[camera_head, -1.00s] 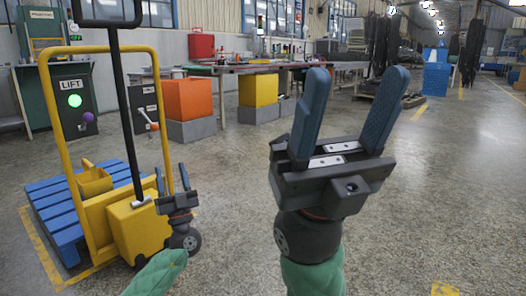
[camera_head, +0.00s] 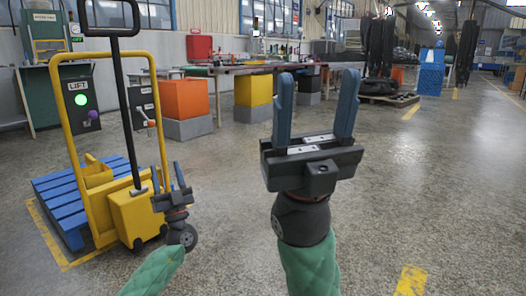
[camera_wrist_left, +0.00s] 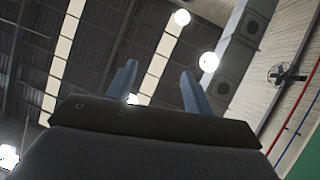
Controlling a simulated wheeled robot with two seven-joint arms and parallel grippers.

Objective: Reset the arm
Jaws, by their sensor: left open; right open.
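My right gripper (camera_head: 317,110) is in the middle of the head view. It points up, with its two blue fingers spread apart and nothing between them. My left gripper (camera_head: 168,181) is smaller and lower left in the head view, in front of the yellow pallet truck (camera_head: 127,217). Its fingers point up, apart and empty. In the left wrist view the left gripper (camera_wrist_left: 158,90) shows two blue fingers apart, with only the ceiling and lamps behind them.
A blue pallet (camera_head: 68,205) lies at the left by the truck. Dark hoses (camera_head: 381,45) hang at the back. The right floor is clear.

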